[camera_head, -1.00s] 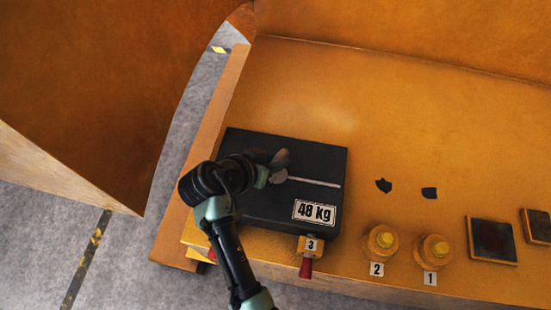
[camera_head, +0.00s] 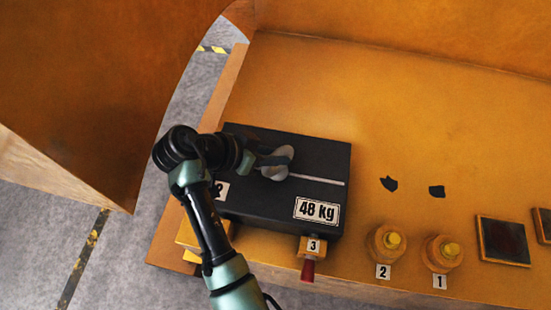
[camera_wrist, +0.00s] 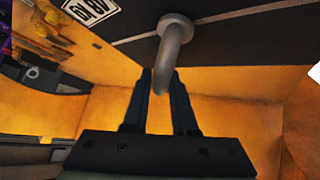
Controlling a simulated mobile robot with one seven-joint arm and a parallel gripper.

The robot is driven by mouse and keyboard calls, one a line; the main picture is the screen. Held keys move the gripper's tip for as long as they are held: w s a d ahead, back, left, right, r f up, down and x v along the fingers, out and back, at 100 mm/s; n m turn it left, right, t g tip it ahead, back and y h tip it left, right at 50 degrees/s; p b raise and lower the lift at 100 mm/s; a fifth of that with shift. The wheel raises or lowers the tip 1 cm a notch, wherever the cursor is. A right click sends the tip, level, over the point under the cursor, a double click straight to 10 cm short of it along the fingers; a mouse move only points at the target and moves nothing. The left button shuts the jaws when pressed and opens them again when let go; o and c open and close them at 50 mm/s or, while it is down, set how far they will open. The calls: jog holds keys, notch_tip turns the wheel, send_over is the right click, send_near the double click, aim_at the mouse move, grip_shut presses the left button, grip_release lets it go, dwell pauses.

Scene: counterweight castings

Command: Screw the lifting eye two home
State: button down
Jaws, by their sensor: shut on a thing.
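The black casting (camera_head: 318,160) with a "48 kg" plate lies flat on the orange surface. A "2" tag (camera_head: 221,190) shows at its left end, partly behind my arm. My gripper (camera_head: 268,159) is low over the casting's left half, at a grey lifting eye (camera_head: 281,166). In the wrist view my gripper (camera_wrist: 163,82) has its two dark fingers on either side of the curved grey eye (camera_wrist: 174,42), shut on it. The eye's round end meets the dark casting. Its thread and how deep it sits are hidden.
A red-handled part tagged 3 (camera_head: 312,248) sits at the casting's front edge. Two yellow-topped knobs, tagged 2 (camera_head: 387,243) and 1 (camera_head: 440,253), stand to the right. A tall orange panel (camera_head: 70,90) rises at left. The surface behind the casting is clear.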

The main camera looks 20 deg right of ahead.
jog(key=m+g+b, duration=0.2)
jog(key=m, duration=0.1)
jog(key=shift+w+a+f+b, duration=0.1)
jog(key=shift+w+f+b, duration=0.05)
jog(key=shift+w+b, duration=0.15)
jog(key=shift+m+g+b, duration=0.3)
jog(key=shift+m+g, duration=0.5)
jog(key=shift+m, duration=0.1)
jog(key=shift+w+r+m+g+y, duration=0.1)
jog(key=shift+r+m+g+y, duration=0.2)
jog(key=shift+m+g+y, duration=0.55)
jog(key=shift+m+g+y+p, duration=0.45)
jog(key=shift+m+g, duration=0.6)
jog(key=shift+m, duration=0.8)
jog(key=c, duration=0.7)
grip_release()
jog(key=shift+f, duration=0.1)
jog(key=shift+c, duration=0.2)
